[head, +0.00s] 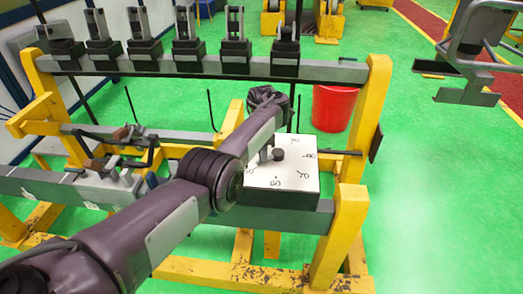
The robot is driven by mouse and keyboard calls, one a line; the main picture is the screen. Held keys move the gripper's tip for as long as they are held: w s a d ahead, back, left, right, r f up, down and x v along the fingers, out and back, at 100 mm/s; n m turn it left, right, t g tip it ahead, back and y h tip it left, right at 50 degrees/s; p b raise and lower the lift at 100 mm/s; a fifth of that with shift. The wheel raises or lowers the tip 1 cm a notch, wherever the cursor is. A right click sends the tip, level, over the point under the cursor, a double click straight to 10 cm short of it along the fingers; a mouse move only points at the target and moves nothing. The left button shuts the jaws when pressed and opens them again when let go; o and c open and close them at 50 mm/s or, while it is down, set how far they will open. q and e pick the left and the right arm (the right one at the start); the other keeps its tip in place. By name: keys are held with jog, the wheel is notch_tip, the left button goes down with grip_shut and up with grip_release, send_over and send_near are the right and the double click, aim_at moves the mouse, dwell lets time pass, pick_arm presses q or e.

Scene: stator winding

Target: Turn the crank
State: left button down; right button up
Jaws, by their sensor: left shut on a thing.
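My left arm crosses the frame from the lower left. The box's top face carries a black centre knob (278,155) and a printed scale with 60, 70, 80 and 90 readable. My forearm covers the left part of this scale. My right gripper is not in view.
A yellow-and-grey frame (375,100) surrounds the box, with several upright grey clamps along its rear beam (215,67). A grey fixture with brown handles (125,133) sits at left. A red bucket (333,108) stands behind. The green floor (440,200) at right is clear.

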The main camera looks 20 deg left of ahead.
pick_arm(q)
jog(key=c, duration=1.3)
grip_release()
jog(key=shift+d, duration=0.3)
jog(key=shift+o, duration=0.2)
jog(key=shift+a, duration=0.1)
jog(key=shift+r, duration=0.35)
notch_tip(320, 180, up, 7)
jog(key=shift+r, duration=0.1)
